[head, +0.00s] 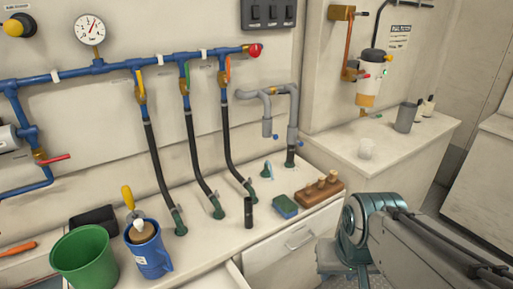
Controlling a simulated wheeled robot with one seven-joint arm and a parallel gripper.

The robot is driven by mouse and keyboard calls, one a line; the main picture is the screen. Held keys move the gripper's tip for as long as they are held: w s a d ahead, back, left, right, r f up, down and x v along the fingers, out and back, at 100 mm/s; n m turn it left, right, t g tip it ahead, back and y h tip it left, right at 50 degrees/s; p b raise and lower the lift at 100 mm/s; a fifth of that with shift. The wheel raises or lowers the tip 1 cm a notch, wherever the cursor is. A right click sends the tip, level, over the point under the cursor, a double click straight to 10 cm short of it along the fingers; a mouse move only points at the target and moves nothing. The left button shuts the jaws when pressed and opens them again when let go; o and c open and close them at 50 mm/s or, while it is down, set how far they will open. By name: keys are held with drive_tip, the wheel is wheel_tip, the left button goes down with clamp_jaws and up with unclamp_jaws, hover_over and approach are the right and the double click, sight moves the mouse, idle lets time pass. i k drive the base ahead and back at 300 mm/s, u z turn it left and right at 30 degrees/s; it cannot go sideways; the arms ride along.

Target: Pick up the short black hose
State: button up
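A short black cylinder (248,212), which looks like the short black hose, stands upright on the counter (225,238), near its front edge. It has a narrower top and stands apart from the things around it. Three longer black hoses (158,165) hang from valves on the blue pipe and end at green fittings on the counter. Part of my arm (352,235) shows at lower right, to the right of the short cylinder and apart from it. My gripper's fingers do not show.
A green and blue sponge (284,206) and a brown block with pegs (319,189) are right of the cylinder. A blue jug (148,250) and green bucket (84,258) stand left. A drawer (229,276) is partly open below. Grey pipes (291,125) rise behind.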

sight(248, 200)
drive_tip(key=u, duration=2.95)
drive_tip(key=k, duration=1.15)
drive_tip(key=z, duration=1.3)
drive_tip(key=i, duration=1)
